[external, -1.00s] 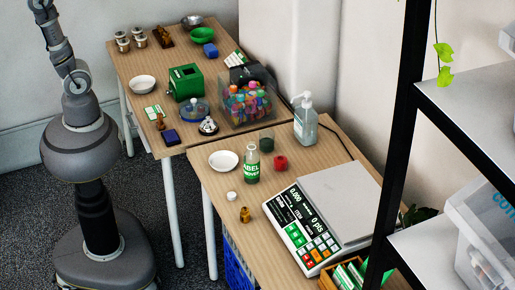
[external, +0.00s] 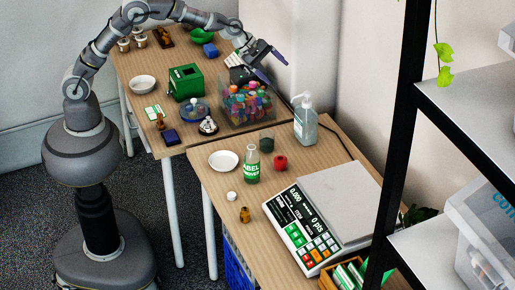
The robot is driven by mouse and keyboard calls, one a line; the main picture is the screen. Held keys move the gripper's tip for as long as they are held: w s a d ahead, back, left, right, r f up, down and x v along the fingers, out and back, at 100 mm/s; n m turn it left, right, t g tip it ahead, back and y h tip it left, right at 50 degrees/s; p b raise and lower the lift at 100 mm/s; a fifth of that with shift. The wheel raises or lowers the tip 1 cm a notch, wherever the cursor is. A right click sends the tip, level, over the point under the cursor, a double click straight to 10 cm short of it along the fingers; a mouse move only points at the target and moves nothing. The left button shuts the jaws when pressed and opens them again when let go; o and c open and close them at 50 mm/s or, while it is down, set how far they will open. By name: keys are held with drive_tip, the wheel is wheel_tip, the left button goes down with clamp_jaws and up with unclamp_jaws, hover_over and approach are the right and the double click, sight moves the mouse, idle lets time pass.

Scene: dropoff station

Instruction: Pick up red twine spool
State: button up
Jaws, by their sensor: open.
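A small red object (external: 280,163), which looks like the red twine spool, stands on the front table.
The clear bin (external: 246,117) holds several colourful items. A pump bottle (external: 305,122) stands behind the red object. A white plate (external: 223,160) is to its left, and a scale (external: 300,235) is in front. A black shelf post (external: 400,130) rises at right.

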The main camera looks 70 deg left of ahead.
sight(280, 158)
drive_tip(key=s+d+f+n+g, duration=0.1)
drive_tip(key=d+f+n, duration=0.1)
drive_tip(key=f, duration=0.6)
drive_tip(key=s+d+f+n+g, duration=0.1)
drive_tip(key=d+f+n, duration=0.1)
drive_tip(key=f, duration=0.7)
drive_tip(key=s+d+f+n+b, duration=0.1)
drive_tip(key=d+f+n, duration=0.2)
drive_tip(key=f, duration=0.6)
drive_tip(key=shift+s+f+n+g, duration=0.2)
drive_tip(key=shift+s+n+g, duration=0.2)
drive_tip(key=shift+n, duration=0.4)
drive_tip(key=b+x, duration=0.3)
drive_tip(key=x, duration=0.3)
drive_tip(key=shift+d+f, duration=0.1)
drive_tip(key=shift+f, duration=0.1)
drive_tip(key=shift+w+d+f, duration=0.2)
drive_tip(key=c, duration=1.1)
drive_tip(key=shift+r, duration=0.1)
